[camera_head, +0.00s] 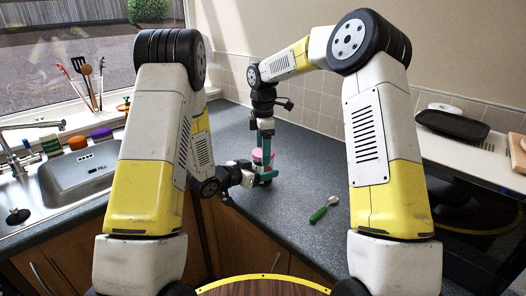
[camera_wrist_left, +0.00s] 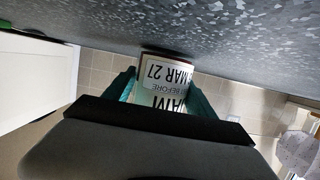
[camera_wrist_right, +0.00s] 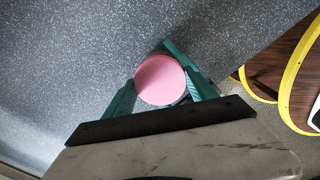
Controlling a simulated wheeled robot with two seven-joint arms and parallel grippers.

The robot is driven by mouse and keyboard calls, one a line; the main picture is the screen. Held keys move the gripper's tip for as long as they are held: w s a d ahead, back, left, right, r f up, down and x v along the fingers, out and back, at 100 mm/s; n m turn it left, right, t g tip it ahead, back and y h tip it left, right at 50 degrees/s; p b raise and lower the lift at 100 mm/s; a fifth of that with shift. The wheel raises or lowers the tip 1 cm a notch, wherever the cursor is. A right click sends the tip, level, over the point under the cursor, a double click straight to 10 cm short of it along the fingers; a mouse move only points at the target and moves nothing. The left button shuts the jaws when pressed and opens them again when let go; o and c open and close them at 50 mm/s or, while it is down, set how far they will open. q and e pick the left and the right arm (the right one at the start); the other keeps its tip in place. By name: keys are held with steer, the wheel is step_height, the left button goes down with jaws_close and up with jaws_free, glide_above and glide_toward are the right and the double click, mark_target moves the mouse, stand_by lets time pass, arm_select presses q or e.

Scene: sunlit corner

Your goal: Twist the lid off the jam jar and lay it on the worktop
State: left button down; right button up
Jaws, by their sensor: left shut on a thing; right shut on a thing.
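The jam jar stands on the grey worktop (camera_head: 290,165), mostly hidden by my grippers in the head view. Its pale label (camera_wrist_left: 165,78), with upside-down dark print, fills the gap between the teal fingers of my left gripper (camera_wrist_left: 163,90). The left gripper is shut on the jar from the side, low over the worktop. The pink lid (camera_wrist_right: 160,80) is at the jar's top and also shows in the head view (camera_head: 258,155). My right gripper (camera_wrist_right: 163,72) comes from above and is shut on the lid. I cannot tell whether the lid is loose.
A green-handled spoon (camera_head: 323,209) lies on the worktop to the right of the jar. The sink (camera_head: 80,172) is at the left, with a utensil holder (camera_head: 95,101) behind it. A dark tray (camera_head: 453,124) is at the right. Worktop around the jar is mostly clear.

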steer(key=shift+r, duration=0.2)
stand_by(0.4)
steer(key=shift+r, duration=0.9)
steer(key=shift+r, duration=0.1)
steer(key=shift+r, duration=1.95)
arm_select(q)
steer(key=shift+c, duration=1.1)
jaws_free()
